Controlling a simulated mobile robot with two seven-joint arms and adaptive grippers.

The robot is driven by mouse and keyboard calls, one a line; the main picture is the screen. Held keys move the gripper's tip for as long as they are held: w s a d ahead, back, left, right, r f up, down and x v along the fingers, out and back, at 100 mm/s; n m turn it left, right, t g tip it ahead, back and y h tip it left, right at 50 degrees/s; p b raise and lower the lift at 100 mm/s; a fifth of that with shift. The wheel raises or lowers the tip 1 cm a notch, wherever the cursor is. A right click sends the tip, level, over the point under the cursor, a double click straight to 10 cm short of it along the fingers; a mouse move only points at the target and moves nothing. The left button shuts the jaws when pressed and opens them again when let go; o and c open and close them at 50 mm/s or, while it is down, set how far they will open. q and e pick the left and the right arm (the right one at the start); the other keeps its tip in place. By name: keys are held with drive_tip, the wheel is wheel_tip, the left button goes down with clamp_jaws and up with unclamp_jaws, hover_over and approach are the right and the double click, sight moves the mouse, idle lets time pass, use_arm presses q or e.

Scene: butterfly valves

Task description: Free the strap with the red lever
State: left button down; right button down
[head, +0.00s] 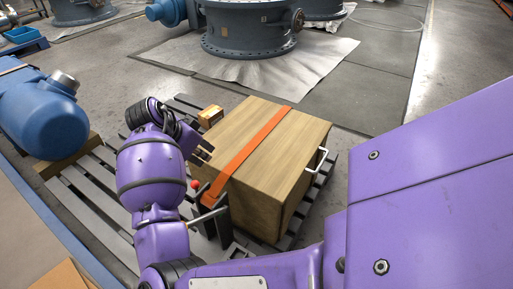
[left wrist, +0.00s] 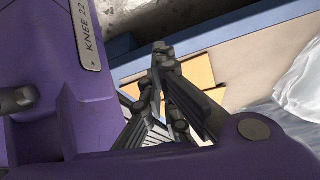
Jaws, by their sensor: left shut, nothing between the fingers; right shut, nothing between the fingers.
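A wooden crate (head: 285,125) stands on a grey pallet, and an orange strap (head: 250,147) runs over its top and down the near side. A small red knob (head: 195,184) shows beside the crate's near left edge. I take it for the end of the red lever; the rest is partly hidden by my purple arm. Dark metal parts (head: 222,228) sit by the strap's lower end. My right gripper (head: 205,153) is shut and empty at the crate's left edge, above the knob, partly hidden by its wrist. My left gripper (left wrist: 160,48) is shut and empty in the left wrist view.
A small orange-brown box (head: 211,116) sits behind the crate on the pallet (head: 87,203). A white handle (head: 317,160) is on the crate's right side. A blue motor (head: 42,118) lies at left. Large valve bodies (head: 248,30) stand on sheeting (head: 320,50) behind.

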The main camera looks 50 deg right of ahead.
drive_tip(key=b+x, duration=0.2)
drive_tip(key=x, duration=0.4)
drive_tip(key=shift+s+f, duration=0.1)
drive_tip(key=shift+f, duration=0.15)
drive_tip(key=a, duration=0.1)
drive_tip(key=a+b, duration=0.1)
drive_tip(key=a, duration=0.1)
drive_tip(key=shift+w+a+f+b, duration=0.2)
drive_tip(key=shift+a+f+b, duration=0.1)
drive_tip(key=shift+a, duration=0.05)
